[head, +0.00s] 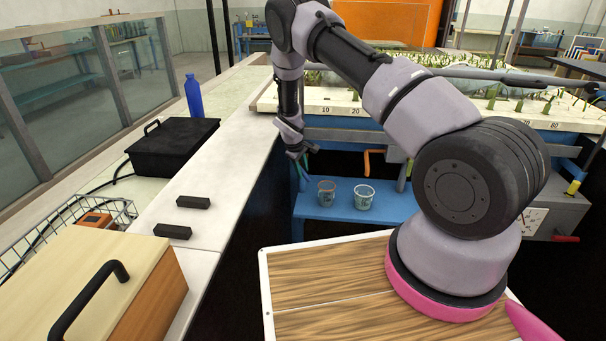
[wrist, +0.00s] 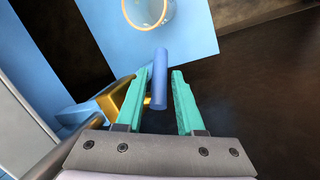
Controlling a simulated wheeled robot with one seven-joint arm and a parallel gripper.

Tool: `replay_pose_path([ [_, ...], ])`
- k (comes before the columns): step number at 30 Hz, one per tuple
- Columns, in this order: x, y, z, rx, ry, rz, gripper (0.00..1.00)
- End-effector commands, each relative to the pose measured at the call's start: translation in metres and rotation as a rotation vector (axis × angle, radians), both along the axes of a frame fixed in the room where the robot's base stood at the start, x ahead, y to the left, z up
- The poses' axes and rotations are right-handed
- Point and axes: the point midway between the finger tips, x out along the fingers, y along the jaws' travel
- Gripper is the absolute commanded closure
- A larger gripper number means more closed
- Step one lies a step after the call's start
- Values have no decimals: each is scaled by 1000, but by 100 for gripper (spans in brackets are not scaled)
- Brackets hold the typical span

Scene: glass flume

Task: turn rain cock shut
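The rain cock shows in the wrist view as a brass body (wrist: 116,99) with a blue cylindrical handle (wrist: 160,80). How the handle joins the body is hidden behind my left finger. My gripper (wrist: 164,76) has two teal fingers, spread apart, with the handle between them. The left finger is close to the handle; I cannot tell if it touches. A gap shows between the handle and the right finger. In the head view my gripper (head: 303,163) points down beside the flume's near left end, and the cock is not clear there.
A blue shelf (head: 345,212) below holds an orange-rimmed bucket (head: 326,194) and a white-rimmed bucket (head: 364,198). An orange crank (head: 375,161) is to the right. The white counter (head: 225,185) on the left carries two black blocks (head: 193,202). A dark gap lies beside the counter.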

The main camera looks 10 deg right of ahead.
Motion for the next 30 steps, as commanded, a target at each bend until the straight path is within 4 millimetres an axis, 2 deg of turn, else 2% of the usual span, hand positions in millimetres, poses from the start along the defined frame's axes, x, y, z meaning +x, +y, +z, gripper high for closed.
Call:
replay_pose_path([
  [3, 3, -3, -13, 0, 1, 0, 63],
  [6, 5, -4, -18, 1, -1, 0, 63],
  [15, 5, -4, -19, 1, -1, 0, 63],
  [18, 5, -4, -19, 1, -1, 0, 100],
  [30, 5, -5, -19, 1, -1, 0, 100],
])
